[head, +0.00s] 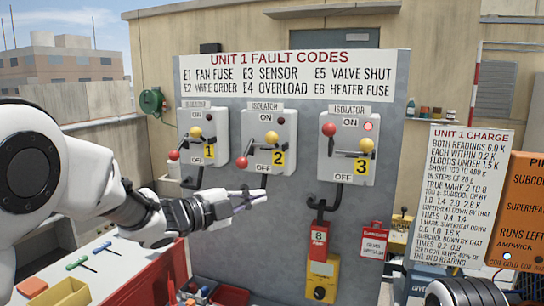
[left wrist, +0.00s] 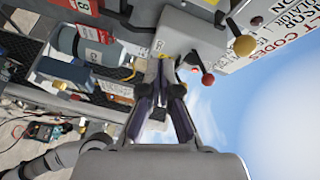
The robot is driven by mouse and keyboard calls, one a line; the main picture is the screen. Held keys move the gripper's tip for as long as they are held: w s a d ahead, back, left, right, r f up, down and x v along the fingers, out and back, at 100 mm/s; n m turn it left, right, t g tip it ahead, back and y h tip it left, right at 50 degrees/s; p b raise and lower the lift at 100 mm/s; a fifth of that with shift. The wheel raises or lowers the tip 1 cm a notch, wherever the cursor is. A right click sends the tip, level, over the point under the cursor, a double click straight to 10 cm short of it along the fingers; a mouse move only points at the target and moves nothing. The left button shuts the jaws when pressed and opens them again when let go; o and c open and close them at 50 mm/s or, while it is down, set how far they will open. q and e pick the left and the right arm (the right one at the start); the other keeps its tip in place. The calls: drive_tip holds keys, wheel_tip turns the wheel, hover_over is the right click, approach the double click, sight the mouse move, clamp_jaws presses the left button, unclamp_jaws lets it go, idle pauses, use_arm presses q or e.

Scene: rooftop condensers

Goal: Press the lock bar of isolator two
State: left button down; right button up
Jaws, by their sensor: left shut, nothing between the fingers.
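Isolator two (head: 288,142) is the middle grey box on the panel, with a yellow "2" label. Its red-knobbed lever (head: 244,161) points down to the left, and its lamp (head: 281,119) is dark. A yellow knob (head: 271,138) stands out from its middle. My left gripper (head: 264,196) is shut and empty, just below the box and apart from the yellow knob.
Isolator one (head: 216,120) is at the left; isolator three (head: 352,178) is at the right, its lever up and lamp lit red. A red padlock tag (head: 319,240) and yellow meter (head: 321,280) hang below. A tool bench (head: 110,262) stands at lower left.

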use_arm(q)
drive_tip(key=m+h+p, duration=0.1)
drive_tip(key=m, duration=0.1)
approach(276, 139)
drive_tip(key=s+d, duration=0.4)
drive_tip(key=w+r+p+x, duration=0.1)
drive_tip(key=p+x, duration=0.5)
drive_tip(key=x, duration=0.4)
drive_tip(key=shift+t, duration=0.4)
drive_tip(key=a, duration=0.1)
drive_tip(key=w+a+p, duration=0.1)
drive_tip(key=a, duration=0.2)
drive_tip(key=shift+w+a+f+p, duration=0.15)
drive_tip(key=shift+a+f+p, duration=0.05)
drive_tip(key=shift+f+p, duration=0.15)
drive_tip(key=shift+d, duration=0.25)
drive_tip(key=shift+w, duration=0.1)
drive_tip(key=a, duration=0.2)
drive_tip(key=w+a, duration=0.1)
drive_tip(key=shift+a, duration=0.4)
use_arm(e)
wheel_tip(276, 139, up, 9)
